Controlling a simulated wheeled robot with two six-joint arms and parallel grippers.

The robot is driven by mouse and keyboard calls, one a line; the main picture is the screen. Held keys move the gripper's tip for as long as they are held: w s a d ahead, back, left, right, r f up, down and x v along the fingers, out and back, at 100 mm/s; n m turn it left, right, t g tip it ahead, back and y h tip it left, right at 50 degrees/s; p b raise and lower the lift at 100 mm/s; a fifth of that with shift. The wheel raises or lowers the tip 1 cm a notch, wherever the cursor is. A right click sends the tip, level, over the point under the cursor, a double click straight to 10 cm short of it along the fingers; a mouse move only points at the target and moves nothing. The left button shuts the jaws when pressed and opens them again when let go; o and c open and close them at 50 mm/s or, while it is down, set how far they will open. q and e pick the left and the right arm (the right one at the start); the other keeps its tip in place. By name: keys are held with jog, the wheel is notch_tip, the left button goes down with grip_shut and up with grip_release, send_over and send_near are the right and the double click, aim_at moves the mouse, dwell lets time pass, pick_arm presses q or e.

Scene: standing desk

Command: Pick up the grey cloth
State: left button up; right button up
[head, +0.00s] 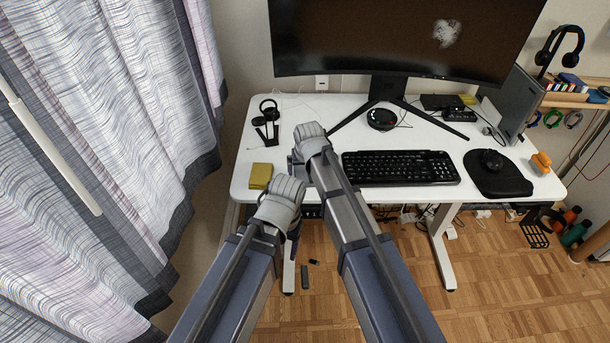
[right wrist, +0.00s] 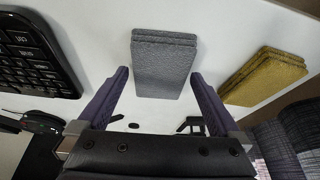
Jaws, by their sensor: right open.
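The grey cloth (right wrist: 164,62) is a folded, flat stack on the white desk, seen in the right wrist view. My right gripper (right wrist: 160,76) is open, with its purple fingers apart on either side of the cloth's near end and clear space between each finger and the cloth. In the head view my right gripper (head: 303,160) is over the desk's front left part, and its wrist hides most or all of the cloth. My left gripper (head: 287,215) is in front of the desk's left front edge; its jaws are hidden by its wrist.
A folded yellow cloth (head: 261,176) lies left of the grey one. The keyboard (head: 401,168) is close on the right. A black stand (head: 268,122) is behind on the left, and the monitor (head: 400,38) stands at the back. The desk (head: 325,106) is bare behind the right gripper.

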aim_at(305, 173)
jog(key=shift+f+b, duration=0.25)
jog(key=shift+b, duration=0.05)
dwell(0.4)
jog(key=c, duration=1.1)
notch_tip(305, 173, up, 11)
jog(key=p, duration=1)
jog(key=shift+f+p, duration=0.2)
jog(key=shift+p, duration=0.1)
